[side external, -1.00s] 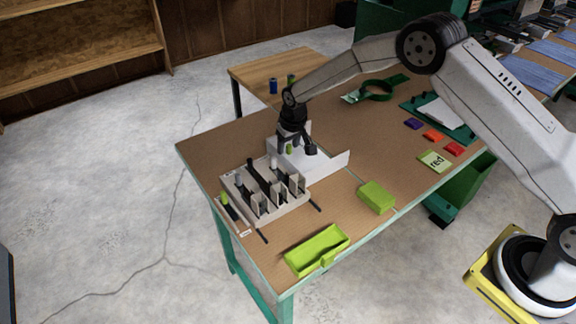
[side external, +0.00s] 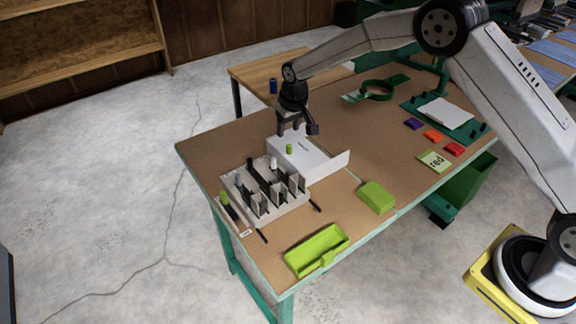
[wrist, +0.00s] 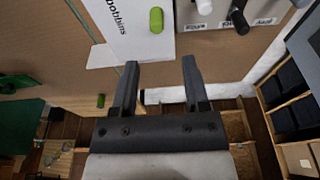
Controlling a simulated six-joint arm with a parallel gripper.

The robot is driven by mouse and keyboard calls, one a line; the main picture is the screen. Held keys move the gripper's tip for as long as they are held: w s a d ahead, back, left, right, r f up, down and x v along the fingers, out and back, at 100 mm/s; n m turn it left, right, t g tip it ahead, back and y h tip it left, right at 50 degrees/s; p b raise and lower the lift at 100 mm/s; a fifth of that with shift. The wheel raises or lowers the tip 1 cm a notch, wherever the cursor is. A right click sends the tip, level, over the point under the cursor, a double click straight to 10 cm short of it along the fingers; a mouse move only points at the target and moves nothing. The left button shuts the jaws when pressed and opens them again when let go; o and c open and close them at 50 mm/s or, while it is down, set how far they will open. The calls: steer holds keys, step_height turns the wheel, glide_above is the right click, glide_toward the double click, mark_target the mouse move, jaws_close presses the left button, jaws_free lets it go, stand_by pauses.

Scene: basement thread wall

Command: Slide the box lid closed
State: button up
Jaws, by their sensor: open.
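A white box (side external: 312,163) marked "bobbins" stands on the workbench, with a flat white top and a raised edge at its right end. A small green grip-like piece (side external: 289,149) is on the white surface; it also shows in the wrist view (wrist: 156,20). The lettered white surface (wrist: 128,35) fills the upper middle there. I cannot tell from these views whether any gap remains at its edges. My gripper (side external: 297,131) is above the back of the box, apart from the green piece. Its two fingers (wrist: 160,64) are spread, with nothing between them.
A rack (side external: 265,195) with dividers and bobbins stands close in front of the box. A green block (side external: 377,196) and an open green tray (side external: 317,250) lie nearer the front edge. A green ring-shaped holder (side external: 377,90) is behind.

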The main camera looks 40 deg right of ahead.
mark_target(289, 146)
steer(key=shift+r, duration=0.1)
steer(key=shift+r, duration=1.9)
steer(key=shift+s, duration=0.15)
steer(key=s+d+r, duration=0.1)
steer(key=s+d, duration=0.1)
steer(key=s, duration=1.3)
steer(key=s+d+r, duration=0.1)
steer(key=s+d, duration=0.2)
steer(key=s, duration=1.3)
steer(key=shift+d, duration=0.35)
